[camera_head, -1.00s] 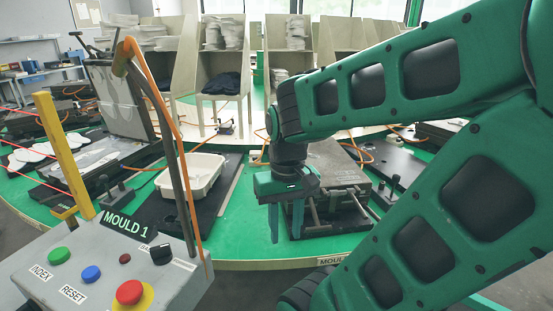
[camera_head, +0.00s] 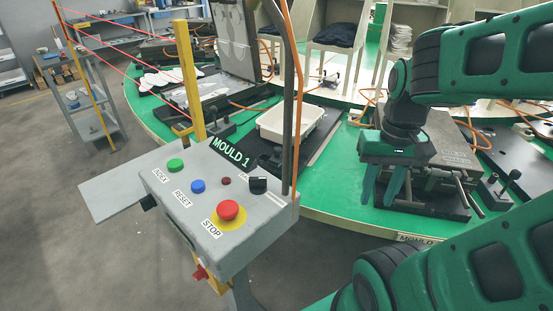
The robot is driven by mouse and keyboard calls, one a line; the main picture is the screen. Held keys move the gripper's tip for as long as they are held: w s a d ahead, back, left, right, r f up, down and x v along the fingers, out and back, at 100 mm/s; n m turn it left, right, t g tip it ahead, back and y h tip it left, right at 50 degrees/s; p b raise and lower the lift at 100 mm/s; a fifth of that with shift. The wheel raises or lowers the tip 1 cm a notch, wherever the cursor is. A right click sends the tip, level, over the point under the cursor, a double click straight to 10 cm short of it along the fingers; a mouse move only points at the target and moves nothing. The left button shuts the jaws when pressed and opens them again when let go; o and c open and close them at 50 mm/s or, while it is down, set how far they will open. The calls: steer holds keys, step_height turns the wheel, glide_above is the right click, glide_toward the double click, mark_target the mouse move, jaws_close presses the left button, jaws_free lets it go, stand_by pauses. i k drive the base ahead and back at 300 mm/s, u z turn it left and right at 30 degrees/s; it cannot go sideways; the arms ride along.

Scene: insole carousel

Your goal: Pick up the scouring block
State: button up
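I cannot make out a scouring block for certain in the head view. My gripper (camera_head: 378,196) hangs pointing down at the right, in front of a dark mould press (camera_head: 440,160) on the green carousel. Its two green fingers are apart, and nothing shows between them. A white tray (camera_head: 290,123) sits on the carousel left of my gripper; no block can be made out in it. A grey trolley (camera_head: 90,95) at the left carries small items too small to name.
A control box (camera_head: 215,200) with coloured buttons and a side plate (camera_head: 115,188) stands in front of the carousel. A yellow post (camera_head: 189,80) and an upright pole rise beside it. The grey floor (camera_head: 60,240) at lower left is clear.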

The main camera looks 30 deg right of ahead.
mark_target(275, 161)
steer(key=k, duration=1.25)
steer(key=z, duration=0.4)
steer(key=i, duration=1.55)
steer(key=u, duration=0.7)
